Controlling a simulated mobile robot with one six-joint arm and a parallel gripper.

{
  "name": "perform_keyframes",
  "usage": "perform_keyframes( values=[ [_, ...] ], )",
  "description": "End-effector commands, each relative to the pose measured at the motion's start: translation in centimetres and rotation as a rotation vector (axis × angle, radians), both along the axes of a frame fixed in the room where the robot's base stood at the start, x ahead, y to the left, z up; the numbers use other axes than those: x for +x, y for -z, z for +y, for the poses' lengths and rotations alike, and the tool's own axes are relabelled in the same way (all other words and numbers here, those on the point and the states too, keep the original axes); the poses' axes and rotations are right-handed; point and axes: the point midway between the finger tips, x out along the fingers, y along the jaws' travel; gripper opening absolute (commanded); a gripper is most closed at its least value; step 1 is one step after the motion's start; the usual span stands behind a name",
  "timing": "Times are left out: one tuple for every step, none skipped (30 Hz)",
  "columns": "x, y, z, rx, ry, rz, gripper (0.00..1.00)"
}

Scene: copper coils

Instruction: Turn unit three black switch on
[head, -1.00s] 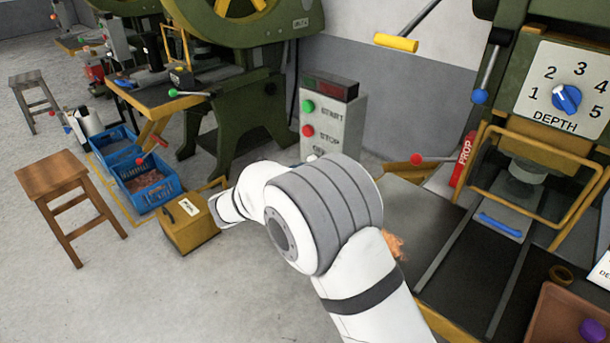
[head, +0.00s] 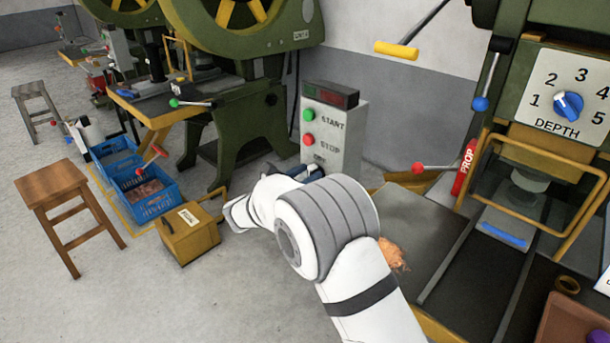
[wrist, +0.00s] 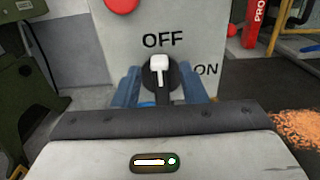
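The black rotary switch (wrist: 175,78) has a white-marked handle and sits on the grey control box (wrist: 195,25) in the wrist view. Its handle stands upright under the word OFF; ON is printed to its right. The two blue fingers of my gripper (wrist: 160,86) are apart, one on each side of the switch. I cannot tell whether they touch it. In the head view my arm hides most of the switch on the control box (head: 347,125), and a little of the blue gripper (head: 314,174) shows in front of it.
The box carries a green START button (head: 308,115) and a red STOP button (head: 308,140), above the switch. A green press (head: 490,90) with a yellow guard stands at the right. A yellow box (head: 188,233) and a wooden stool (head: 55,185) are on the floor at left.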

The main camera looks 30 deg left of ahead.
Motion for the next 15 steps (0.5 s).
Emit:
perform_keyframes(
  values=[
    [-0.02,0.0,0.01,0.0,0.0,0.0,0.38],
    [-0.02,0.0,0.01,0.0,0.0,0.0,0.38],
    [-0.02,-0.01,0.01,0.0,0.0,0.0,0.35],
    [-0.03,-0.01,0.02,0.0,0.0,0.0,0.32],
    [-0.03,-0.01,0.02,0.001,0.0,0.0,0.3],
    [-0.04,-0.01,0.02,0.001,0.0,0.0,0.27],
    [-0.05,-0.01,0.02,0.001,0.0,0.0,0.24],
    [-0.05,-0.01,0.02,0.001,0.0,0.0,0.22],
    [-0.05,-0.01,0.03,0.001,0.0,0.0,0.19],
    [-0.05,-0.01,0.03,0.001,0.0,0.0,0.16],
    [-0.05,-0.01,0.04,0.001,0.0,0.0,0.14],
    [-0.05,-0.01,0.04,0.001,0.0,0.0,0.1],
    [-0.06,-0.01,0.04,0.001,0.0,0.0,0.08],
    [-0.06,-0.01,0.04,0.001,-0.001,0.001,0.05],
    [-0.07,-0.01,0.04,0.001,-0.001,0.0,0.02]
  ],
)
